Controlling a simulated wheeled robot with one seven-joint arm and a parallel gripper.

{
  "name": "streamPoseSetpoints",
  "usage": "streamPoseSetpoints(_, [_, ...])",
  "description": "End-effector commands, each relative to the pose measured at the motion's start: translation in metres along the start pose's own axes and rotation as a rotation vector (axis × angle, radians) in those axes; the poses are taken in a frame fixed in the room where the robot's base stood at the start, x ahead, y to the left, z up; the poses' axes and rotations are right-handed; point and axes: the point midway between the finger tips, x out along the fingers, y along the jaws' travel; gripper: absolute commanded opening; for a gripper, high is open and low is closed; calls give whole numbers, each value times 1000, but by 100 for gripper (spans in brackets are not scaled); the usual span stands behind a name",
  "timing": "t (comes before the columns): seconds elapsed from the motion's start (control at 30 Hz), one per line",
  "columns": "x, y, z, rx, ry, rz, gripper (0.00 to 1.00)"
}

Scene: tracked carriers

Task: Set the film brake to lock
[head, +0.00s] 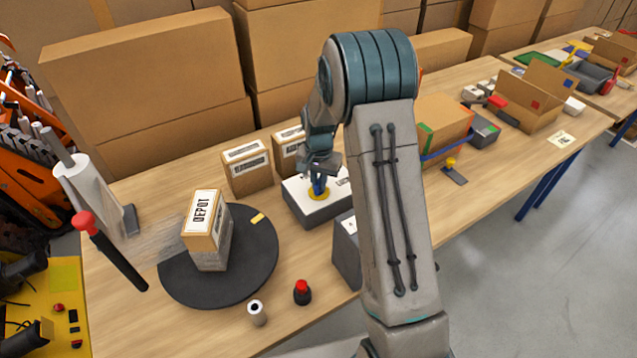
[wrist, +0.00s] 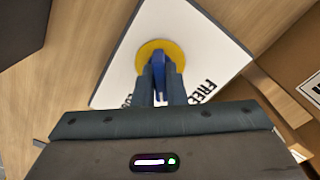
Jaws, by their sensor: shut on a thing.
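A dark box with a white top plate (head: 338,203) stands on the table behind my arm's forearm. On the plate is a yellow disc (wrist: 146,48) with a blue knob (wrist: 158,58) at its middle; the disc also shows in the head view (head: 318,196). My gripper (wrist: 160,75) is shut on the blue knob, pointing down at the plate. In the wrist view the word FREE (wrist: 206,90) is printed right of my fingers. A second label left of them is mostly hidden. The knob's pointing direction is hard to tell behind the fingers.
A carton marked DEPOT (head: 206,228) sits on a black turntable (head: 245,285) to the left. A red button (head: 302,291) and a white cylinder (head: 257,313) stand in front. Small cartons (head: 248,176) stand close behind the box. A red-topped lever (head: 108,248) is at far left.

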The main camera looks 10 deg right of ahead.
Motion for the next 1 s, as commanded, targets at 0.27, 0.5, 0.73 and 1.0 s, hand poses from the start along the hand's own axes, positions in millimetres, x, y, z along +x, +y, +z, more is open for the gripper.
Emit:
streamPoseSetpoints(0.27, [1, -1, 0, 215, 2, -1, 0])
streamPoseSetpoints(0.5, [0, -1, 0, 415, 2, -1, 0])
streamPoseSetpoints(0.73, [-1, -1, 0, 564, 2, -2, 0])
streamPoseSetpoints(1.0, [-1, 0, -1, 660, 2, -2, 0])
